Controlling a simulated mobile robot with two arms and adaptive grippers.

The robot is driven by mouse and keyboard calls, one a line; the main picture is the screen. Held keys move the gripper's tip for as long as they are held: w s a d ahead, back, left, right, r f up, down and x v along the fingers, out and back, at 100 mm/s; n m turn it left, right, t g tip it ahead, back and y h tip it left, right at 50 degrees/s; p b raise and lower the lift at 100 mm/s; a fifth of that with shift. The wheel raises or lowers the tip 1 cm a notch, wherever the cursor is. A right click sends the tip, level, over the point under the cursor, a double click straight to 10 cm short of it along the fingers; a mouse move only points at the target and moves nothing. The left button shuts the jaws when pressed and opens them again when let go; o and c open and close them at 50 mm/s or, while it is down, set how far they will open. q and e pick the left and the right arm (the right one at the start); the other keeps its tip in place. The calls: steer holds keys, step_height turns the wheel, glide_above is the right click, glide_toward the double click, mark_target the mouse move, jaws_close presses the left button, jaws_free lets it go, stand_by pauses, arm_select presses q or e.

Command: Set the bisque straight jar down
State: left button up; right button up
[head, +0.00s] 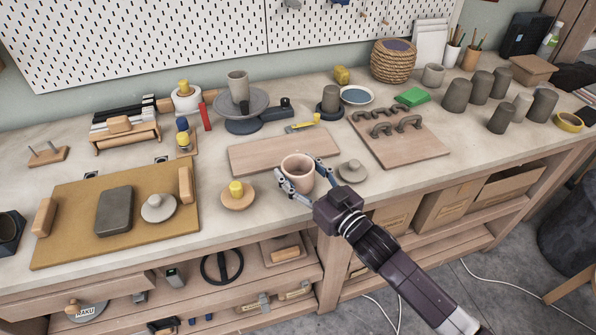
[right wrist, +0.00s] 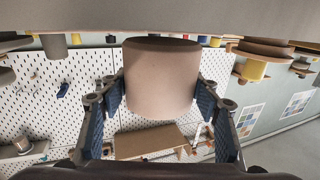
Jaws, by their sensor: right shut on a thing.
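The bisque straight jar (head: 298,172) is a pinkish, open-topped cylinder near the front edge of the worktable. My right gripper (head: 296,182) is shut on it, with one finger on each side. In the right wrist view the jar (right wrist: 160,80) is between the two blue finger pads, and that picture is upside down. The jar looks upright in the head view. I cannot tell whether its base touches the tabletop. My left gripper is not in view.
A wooden board (head: 284,151) lies just behind the jar. A board with clay handles (head: 413,153) lies farther right.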

steer(key=shift+f, duration=0.35)
steer(key=shift+f, duration=0.1)
steer(key=shift+f, duration=0.15)
steer(key=o, duration=1.4)
steer(key=shift+o, duration=0.2)
